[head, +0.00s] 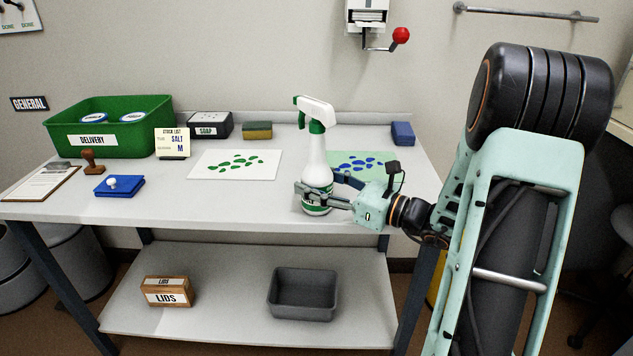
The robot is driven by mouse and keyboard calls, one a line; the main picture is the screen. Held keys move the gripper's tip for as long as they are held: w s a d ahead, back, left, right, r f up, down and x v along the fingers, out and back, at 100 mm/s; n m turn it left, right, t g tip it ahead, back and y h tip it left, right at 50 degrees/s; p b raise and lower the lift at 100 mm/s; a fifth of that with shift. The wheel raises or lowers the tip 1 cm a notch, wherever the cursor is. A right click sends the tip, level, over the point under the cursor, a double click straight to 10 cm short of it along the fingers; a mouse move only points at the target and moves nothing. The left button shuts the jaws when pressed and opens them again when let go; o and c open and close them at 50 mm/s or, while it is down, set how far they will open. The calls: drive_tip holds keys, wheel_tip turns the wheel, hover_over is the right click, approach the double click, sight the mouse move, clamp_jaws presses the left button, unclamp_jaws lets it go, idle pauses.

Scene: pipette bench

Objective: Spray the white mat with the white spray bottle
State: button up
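The white spray bottle (318,155) has a green collar and a white trigger head with its nozzle toward the left. It is upright near the front of the table, between the two mats. My gripper (318,190) reaches it from the right, with its fingers around the lower body, one across the front and the other partly hidden behind. It looks shut on the bottle. I cannot tell whether the base touches the table. The white mat (205,172), with green spots on it, lies flat to the left of the bottle.
A pale green mat (392,162) with blue spots lies to the right, partly hidden. A green delivery crate (60,125), stock card (172,142), soap box (210,124), sponge (257,130) and blue block (402,133) stand behind. A stamp (92,160) and blue pad (119,186) lie left.

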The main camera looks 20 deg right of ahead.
drive_tip(key=o, duration=0.4)
drive_tip(key=shift+f, duration=0.1)
